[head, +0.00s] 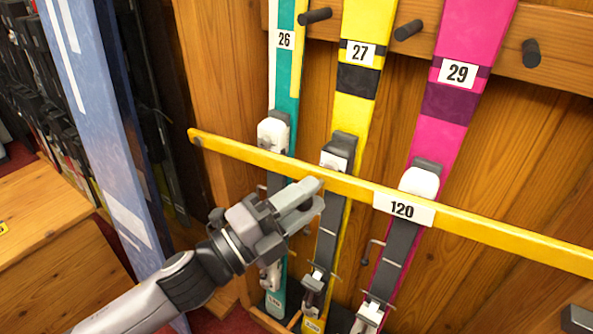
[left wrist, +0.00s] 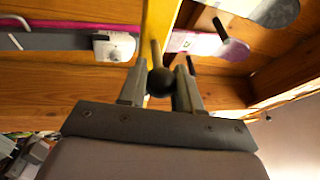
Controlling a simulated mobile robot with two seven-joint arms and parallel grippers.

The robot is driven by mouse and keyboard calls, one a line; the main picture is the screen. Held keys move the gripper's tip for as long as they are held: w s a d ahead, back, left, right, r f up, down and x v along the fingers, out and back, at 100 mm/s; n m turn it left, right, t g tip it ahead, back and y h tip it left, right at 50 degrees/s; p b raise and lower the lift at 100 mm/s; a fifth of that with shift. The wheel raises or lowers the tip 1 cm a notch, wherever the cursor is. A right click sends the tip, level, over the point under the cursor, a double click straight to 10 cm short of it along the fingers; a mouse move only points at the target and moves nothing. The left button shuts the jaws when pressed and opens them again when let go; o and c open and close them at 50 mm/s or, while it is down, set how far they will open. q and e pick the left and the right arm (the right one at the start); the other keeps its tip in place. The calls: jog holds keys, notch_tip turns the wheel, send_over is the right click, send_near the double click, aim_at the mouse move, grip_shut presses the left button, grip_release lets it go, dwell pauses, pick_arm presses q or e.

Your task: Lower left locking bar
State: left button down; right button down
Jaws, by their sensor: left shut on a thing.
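The yellow locking bar (head: 470,225) with a white 120 label runs across the skis, from its left end by the wooden upright to the right edge of the head view. My left gripper (head: 312,192) is at the bar, left of the label. In the left wrist view its fingers (left wrist: 160,88) are shut on a dark round knob (left wrist: 160,80), with the yellow bar (left wrist: 160,30) just behind it. In the head view the gripper hides the knob.
Behind the bar stand a teal ski (head: 284,80), a yellow ski (head: 368,25) and a pink ski (head: 470,40), numbered 26, 27 and 29. Dark pegs (head: 408,30) stick out above. A blue board (head: 95,110) leans at the left, near a wooden bench (head: 45,215).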

pick_arm(q)
notch_tip(320, 180, down, 2)
jog(key=shift+f+m, duration=0.15)
jog(key=shift+m, duration=0.35)
jog(key=shift+f+m+g+b, duration=0.3)
jog(key=shift+f+g, duration=0.1)
jog(key=shift+f, duration=0.25)
pick_arm(e)
jog(key=shift+w+a+r, duration=0.3)
jog(key=shift+a+r, duration=0.05)
jog(key=shift+r, duration=0.05)
pick_arm(q)
jog(key=shift+f, duration=0.15)
jog(key=c, duration=0.8)
grip_release()
pick_arm(e)
jog(key=shift+s+f, duration=0.1)
jog(key=shift+f, duration=0.1)
pick_arm(q)
jog(key=v, duration=0.7)
pick_arm(e)
jog(key=shift+d+f, duration=0.1)
pick_arm(q)
jog(key=shift+s, duration=0.1)
